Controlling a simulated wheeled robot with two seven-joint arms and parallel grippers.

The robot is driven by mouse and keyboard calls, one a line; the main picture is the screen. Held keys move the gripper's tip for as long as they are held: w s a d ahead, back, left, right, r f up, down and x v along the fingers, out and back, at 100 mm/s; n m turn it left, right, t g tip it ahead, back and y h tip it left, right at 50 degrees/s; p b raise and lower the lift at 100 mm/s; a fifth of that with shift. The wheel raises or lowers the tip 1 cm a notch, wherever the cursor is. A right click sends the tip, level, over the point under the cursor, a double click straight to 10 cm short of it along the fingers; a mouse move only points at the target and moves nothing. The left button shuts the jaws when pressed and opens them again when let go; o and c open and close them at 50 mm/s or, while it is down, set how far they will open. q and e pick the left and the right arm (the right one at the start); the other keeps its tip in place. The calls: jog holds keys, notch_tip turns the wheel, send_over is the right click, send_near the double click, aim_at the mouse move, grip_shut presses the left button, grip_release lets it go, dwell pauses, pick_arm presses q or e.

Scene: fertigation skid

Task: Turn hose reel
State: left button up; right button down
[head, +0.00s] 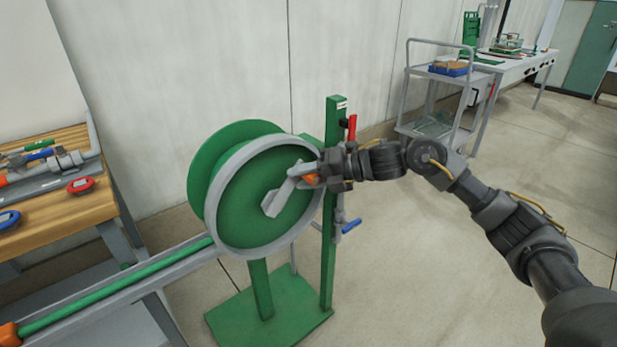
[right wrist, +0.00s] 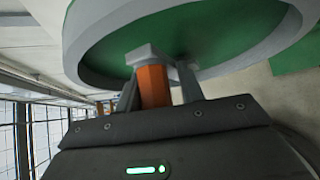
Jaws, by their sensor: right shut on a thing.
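The hose reel (head: 240,190) is a green drum with a grey rim on a green stand, in the middle of the head view. A grey crank arm (head: 277,198) lies across its face and slants up to the right from the hub. My right gripper (head: 312,178) is shut on the orange crank handle (head: 308,180) near the reel's right rim. In the right wrist view the orange handle (right wrist: 153,86) stands between the two fingers, with the green reel face behind it. A green hose (head: 120,287) runs along a grey rail from the reel to the lower left. My left gripper is not in view.
A green post (head: 332,230) with a red lever (head: 351,127) and a blue lever (head: 351,226) stands close right of the reel. A wooden bench (head: 75,205) with pipe fittings is at left. A grey cart (head: 437,135) stands at back right. The floor at right is open.

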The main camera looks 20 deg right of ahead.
jog(key=shift+s+a+r, duration=0.2)
jog(key=shift+a+r, duration=0.05)
jog(key=shift+a, duration=0.25)
jog(key=c, duration=1.3)
grip_release()
jog(key=shift+o, duration=0.8)
jog(key=shift+s+a, duration=0.1)
jog(key=shift+a, duration=0.2)
jog(key=shift+d+f, duration=0.15)
jog(key=shift+d, duration=0.15)
jog(key=shift+d, duration=0.3)
jog(key=v, duration=1)
jog(key=shift+d, duration=0.1)
